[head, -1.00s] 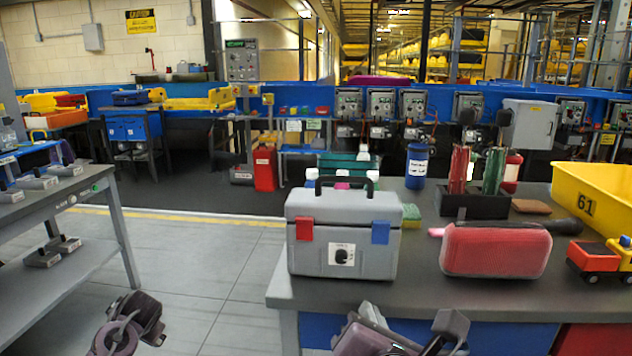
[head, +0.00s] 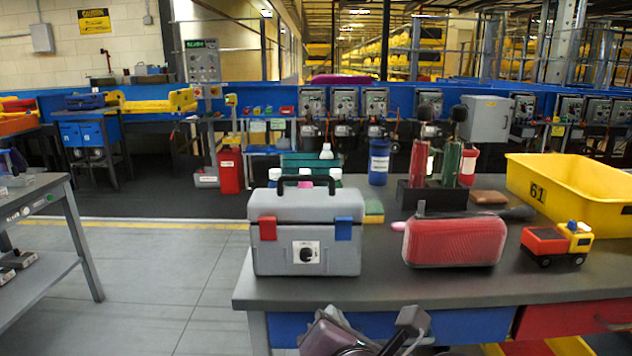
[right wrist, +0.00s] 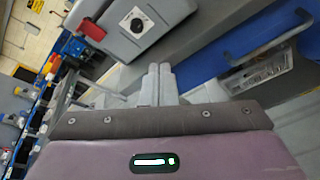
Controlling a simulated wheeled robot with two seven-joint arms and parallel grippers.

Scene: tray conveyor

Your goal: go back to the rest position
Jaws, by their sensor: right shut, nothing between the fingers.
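My right gripper (right wrist: 158,82) shows in the right wrist view with its two fingers together and nothing between them. In the head view, parts of my right arm and gripper (head: 372,335) show at the bottom edge, in front of the table and below its top. The gripper is apart from the grey toolbox (head: 305,240), which stands upright on the table (head: 380,290). The toolbox has a dark handle and red and blue latches; it also shows at the top of the right wrist view (right wrist: 140,25). My left gripper is out of the head view.
On the table are a red case (head: 453,243), a toy truck (head: 556,243), a yellow bin (head: 575,190) marked 61, a blue container (head: 379,163) and a dark holder (head: 440,198). A grey workbench (head: 40,205) stands at the left. Open floor (head: 160,275) lies between.

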